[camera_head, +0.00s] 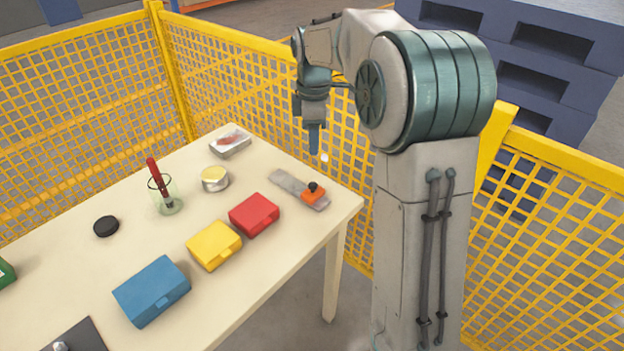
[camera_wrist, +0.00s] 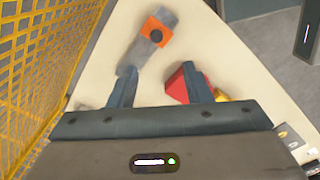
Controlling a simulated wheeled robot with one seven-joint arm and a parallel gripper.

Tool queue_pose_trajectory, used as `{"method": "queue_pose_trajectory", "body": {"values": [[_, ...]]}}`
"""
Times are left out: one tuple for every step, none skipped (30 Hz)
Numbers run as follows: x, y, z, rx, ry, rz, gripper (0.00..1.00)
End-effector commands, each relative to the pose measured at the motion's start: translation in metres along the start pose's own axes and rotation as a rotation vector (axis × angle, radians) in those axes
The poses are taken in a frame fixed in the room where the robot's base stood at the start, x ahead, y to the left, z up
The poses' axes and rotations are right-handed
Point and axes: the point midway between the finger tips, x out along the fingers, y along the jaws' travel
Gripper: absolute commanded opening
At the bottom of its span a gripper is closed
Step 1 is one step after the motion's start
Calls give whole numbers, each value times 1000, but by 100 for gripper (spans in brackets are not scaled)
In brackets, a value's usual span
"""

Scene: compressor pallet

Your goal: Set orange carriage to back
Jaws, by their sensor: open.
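The orange carriage (camera_head: 314,194) has a dark knob on top. It sits on a grey rail (camera_head: 286,181) near the right corner of the table, toward the rail's near right end. In the wrist view the orange carriage (camera_wrist: 157,31) is on the upper part of the rail (camera_wrist: 140,53), ahead of the fingers. My gripper (camera_head: 314,152) hangs above and behind the rail, clear of the table. In the wrist view my gripper (camera_wrist: 162,72) has its two fingers apart, with nothing between them.
Red (camera_head: 254,215), yellow (camera_head: 214,245) and blue (camera_head: 152,291) boxes stand left of the rail. A tin (camera_head: 215,179), a glass with a red-handled tool (camera_head: 168,204) and a white tray (camera_head: 230,142) stand farther back. A yellow mesh fence (camera_head: 250,85) runs close behind the table (camera_head: 110,265).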

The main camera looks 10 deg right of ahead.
Motion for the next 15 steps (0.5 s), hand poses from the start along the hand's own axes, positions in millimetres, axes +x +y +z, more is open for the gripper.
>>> {"method": "queue_pose_trajectory", "body": {"values": [[4, 5, -1, -23, 1, -5, 45], [5, 7, -1, -33, 2, -6, 45], [6, 8, -1, -43, 2, -7, 45], [8, 9, -1, -49, 2, -8, 45], [10, 9, -1, -52, 2, -9, 45], [14, 9, -1, -53, 2, -11, 45], [17, 9, -1, -53, 2, -11, 45], [22, 9, -1, -53, 2, -11, 45], [29, 8, -1, -52, 1, -13, 45], [34, 8, -1, -52, 1, -12, 45], [40, 8, -1, -51, 1, -13, 45], [49, 8, -1, -51, 1, -13, 45], [55, 8, -1, -51, 1, -13, 45], [62, 8, 0, -51, 1, -13, 45], [71, 8, 0, -50, 1, -13, 45]]}}
